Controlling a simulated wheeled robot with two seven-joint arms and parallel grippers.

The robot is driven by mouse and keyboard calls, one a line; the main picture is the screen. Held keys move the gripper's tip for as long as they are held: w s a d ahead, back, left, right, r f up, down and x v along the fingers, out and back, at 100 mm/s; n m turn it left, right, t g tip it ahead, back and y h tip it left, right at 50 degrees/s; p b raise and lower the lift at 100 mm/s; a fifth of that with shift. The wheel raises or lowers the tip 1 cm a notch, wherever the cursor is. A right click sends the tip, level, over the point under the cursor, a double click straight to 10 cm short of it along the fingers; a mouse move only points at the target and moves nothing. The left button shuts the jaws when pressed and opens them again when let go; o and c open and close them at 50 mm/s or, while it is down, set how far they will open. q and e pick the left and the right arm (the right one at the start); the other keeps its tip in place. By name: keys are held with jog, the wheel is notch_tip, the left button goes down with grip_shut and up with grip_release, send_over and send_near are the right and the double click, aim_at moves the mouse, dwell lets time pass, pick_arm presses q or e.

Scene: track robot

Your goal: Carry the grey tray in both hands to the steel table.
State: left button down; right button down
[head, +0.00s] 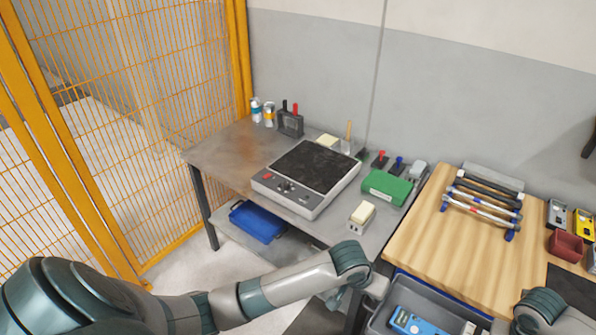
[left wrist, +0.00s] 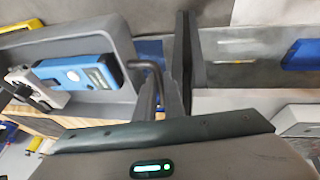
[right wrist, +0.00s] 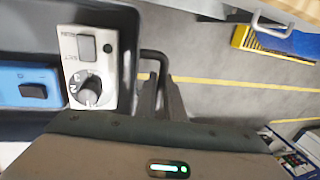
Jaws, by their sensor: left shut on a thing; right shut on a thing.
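The grey tray (head: 380,317) is at the bottom of the head view, in front of the wooden-topped bench. It holds a blue device (head: 412,322) and a pale box with a dial (right wrist: 88,65). My left gripper (left wrist: 168,90) is shut on the tray's left handle, seen in the left wrist view. My right gripper (right wrist: 160,95) is shut on the tray's other handle, seen in the right wrist view. The steel table (head: 232,150) stands ahead to the left, against the wall; its left part is bare.
A hotplate-like device (head: 310,170) fills the steel table's middle. A green box (head: 387,187) and a small cream-topped block (head: 362,215) are to its right. A blue bin (head: 257,221) sits on the lower shelf. The wooden bench (head: 440,235) adjoins at right; an orange mesh fence (head: 130,100) stands left.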

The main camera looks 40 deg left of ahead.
jog(key=a+b+x, duration=0.1)
jog(key=b+x, duration=0.4)
jog(key=x, duration=0.1)
jog(key=shift+f+b, duration=0.4)
jog(key=shift+a+r, duration=0.1)
jog(key=shift+a, duration=0.05)
